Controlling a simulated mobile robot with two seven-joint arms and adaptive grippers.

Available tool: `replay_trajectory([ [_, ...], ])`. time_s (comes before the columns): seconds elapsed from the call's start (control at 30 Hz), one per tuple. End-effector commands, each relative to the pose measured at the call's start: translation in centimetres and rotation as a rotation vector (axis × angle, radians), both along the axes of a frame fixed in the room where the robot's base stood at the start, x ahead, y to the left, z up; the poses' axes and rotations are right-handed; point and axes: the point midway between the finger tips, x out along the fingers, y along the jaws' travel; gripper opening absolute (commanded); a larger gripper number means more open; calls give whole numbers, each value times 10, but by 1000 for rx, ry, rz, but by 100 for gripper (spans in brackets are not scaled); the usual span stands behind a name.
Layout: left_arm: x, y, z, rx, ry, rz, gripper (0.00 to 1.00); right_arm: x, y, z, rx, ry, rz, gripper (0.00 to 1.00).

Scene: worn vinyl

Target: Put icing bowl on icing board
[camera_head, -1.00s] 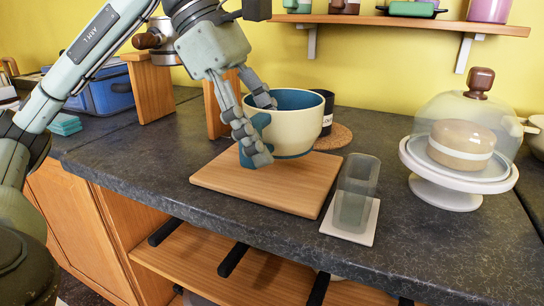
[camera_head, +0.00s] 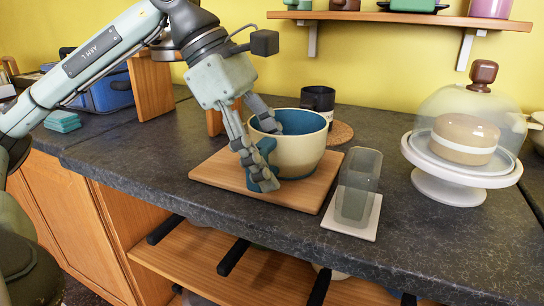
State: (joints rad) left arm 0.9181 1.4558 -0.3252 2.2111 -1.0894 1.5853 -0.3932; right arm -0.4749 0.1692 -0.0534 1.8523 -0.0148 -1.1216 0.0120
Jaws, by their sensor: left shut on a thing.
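The icing bowl (camera_head: 298,152) is cream outside and blue inside, with a blue handle-like part on its left side. It is upright over the wooden icing board (camera_head: 222,170), and its base appears to meet the board's surface. My left gripper (camera_head: 268,150) is shut on the bowl's left side, with one finger at the rim and the other over the blue part. The gripper hides some of the bowl's left wall. My right gripper is not in view.
A clear cup (camera_head: 357,186) on a white coaster stands right of the board. A black mug (camera_head: 318,100) and round cork mat (camera_head: 340,133) are behind the bowl. A domed cake stand (camera_head: 447,186) is at right. A blue bin (camera_head: 108,92) is at left.

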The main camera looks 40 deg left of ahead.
Motion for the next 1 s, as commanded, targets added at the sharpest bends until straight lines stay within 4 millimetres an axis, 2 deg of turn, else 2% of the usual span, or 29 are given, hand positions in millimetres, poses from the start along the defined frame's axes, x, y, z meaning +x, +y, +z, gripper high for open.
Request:
replay_trajectory([
  [0.03, 1, 0, 0, -1, -5, 1, 0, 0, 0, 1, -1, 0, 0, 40],
  [0.07, 0, 0, -1, 0, 0, 0, 59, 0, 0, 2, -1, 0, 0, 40],
  [0.2, 0, 0, -1, 0, 0, 0, 76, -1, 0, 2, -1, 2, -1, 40],
  [0.23, 0, 0, -1, 0, 0, 0, 78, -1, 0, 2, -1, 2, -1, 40],
  [0.6, 0, 0, 2, 0, 0, 0, 78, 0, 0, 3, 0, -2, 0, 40],
  [0.67, 0, 2, 6, -1, -2, 2, 78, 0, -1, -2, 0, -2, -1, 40],
  [0.83, -7, 16, 36, -2, -5, 3, 78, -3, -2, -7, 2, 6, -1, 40],
  [1.0, -15, 33, 70, -2, -3, 2, 78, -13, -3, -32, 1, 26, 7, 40],
])
